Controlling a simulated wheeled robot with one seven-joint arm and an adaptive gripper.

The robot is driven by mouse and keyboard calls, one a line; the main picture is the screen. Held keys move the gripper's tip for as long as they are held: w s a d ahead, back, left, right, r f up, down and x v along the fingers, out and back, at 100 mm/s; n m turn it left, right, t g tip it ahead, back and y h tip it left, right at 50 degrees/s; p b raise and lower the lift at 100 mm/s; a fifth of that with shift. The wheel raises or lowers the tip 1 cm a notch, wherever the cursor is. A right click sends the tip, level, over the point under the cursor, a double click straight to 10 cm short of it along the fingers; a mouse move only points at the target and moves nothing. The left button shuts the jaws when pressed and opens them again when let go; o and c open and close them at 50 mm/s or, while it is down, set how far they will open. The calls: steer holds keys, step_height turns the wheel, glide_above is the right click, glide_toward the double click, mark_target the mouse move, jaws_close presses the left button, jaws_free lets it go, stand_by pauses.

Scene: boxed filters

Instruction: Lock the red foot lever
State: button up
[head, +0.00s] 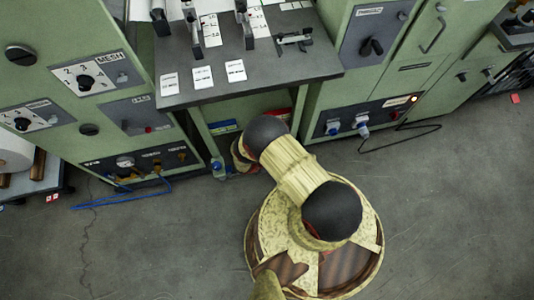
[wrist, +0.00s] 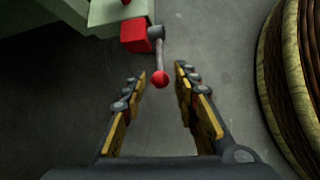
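The red foot lever shows in the wrist view. It has a red ball knob (wrist: 160,79) on a thin grey rod (wrist: 157,58), joined to a dark pivot beside a red block (wrist: 134,36) at the corner of a pale green cabinet. My gripper (wrist: 160,71) is open, with one finger on each side of the knob. The knob appears between the fingertips; I see no finger touching it, and depth is hard to judge. In the head view my arm reaches down in front of the bench, and I cannot make out the lever there.
Green machine cabinets (head: 357,90) stand on both sides of a grey bench (head: 205,80) with cards and clamps on top. A blue cable (head: 125,201) and a black cable (head: 400,138) lie on the floor. Open grey floor (head: 150,250) lies in front.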

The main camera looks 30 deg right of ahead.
steer(key=v, duration=0.7)
steer(key=shift+a+r, duration=0.2)
steer(key=shift+s, duration=0.1)
stand_by(0.3)
